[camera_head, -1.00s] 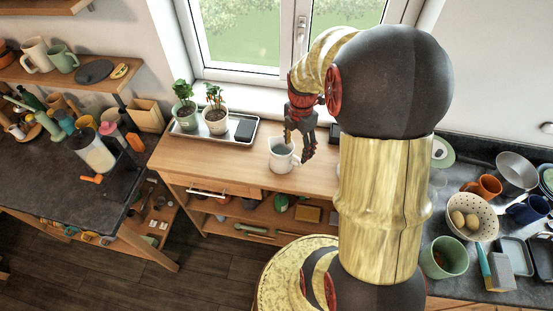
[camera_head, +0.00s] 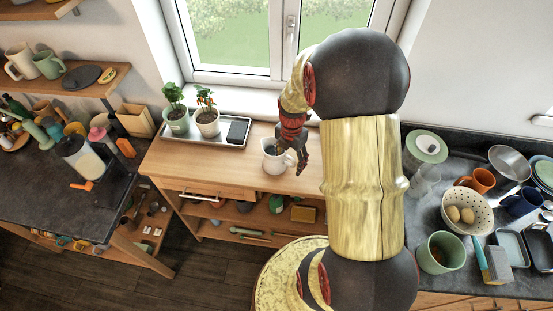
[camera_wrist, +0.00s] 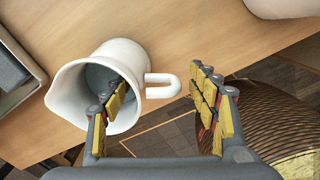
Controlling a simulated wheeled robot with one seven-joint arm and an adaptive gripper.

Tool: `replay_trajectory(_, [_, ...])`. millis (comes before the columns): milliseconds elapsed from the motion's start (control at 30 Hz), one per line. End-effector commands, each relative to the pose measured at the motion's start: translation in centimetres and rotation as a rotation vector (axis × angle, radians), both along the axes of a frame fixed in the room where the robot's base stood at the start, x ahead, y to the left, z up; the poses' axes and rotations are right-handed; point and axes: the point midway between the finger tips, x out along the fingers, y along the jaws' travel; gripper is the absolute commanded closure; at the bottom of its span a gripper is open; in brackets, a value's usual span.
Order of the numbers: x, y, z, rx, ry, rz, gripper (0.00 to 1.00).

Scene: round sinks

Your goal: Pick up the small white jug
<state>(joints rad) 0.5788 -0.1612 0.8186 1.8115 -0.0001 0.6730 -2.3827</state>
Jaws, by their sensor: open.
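The small white jug (camera_head: 269,166) stands upright on the wooden sideboard below the window. In the wrist view the white jug (camera_wrist: 64,98) shows its open mouth, with its spout to the left and its handle to the right. My gripper (camera_head: 293,158) is at the jug's right side and hides part of it. In the wrist view my gripper (camera_wrist: 158,84) is open, with the handle lying between its fingers. The left finger overlaps the mouth; I cannot tell how deep it sits inside. The right finger is beyond the handle, apart from it.
A metal tray (camera_head: 222,142) with two potted plants and a dark box stands left of the jug. The window is behind. A dark counter (camera_head: 420,210) at right holds a colander, mugs and bowls. Another cluttered counter (camera_head: 40,190) is at left.

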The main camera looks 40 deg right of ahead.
Motion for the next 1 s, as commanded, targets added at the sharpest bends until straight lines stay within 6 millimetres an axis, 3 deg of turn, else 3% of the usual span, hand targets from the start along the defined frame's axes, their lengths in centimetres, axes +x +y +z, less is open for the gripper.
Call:
replay_trajectory(233, [0.0, 0.0, -3.6, 0.001, 0.001, 0.0, 0.4])
replay_trajectory(500, [0.0, 0.0, -3.9, 0.0, 0.0, 0.0, 0.41])
replay_trajectory(1000, [0.0, 0.0, -3.8, 0.0, 0.0, 0.0, 0.69])
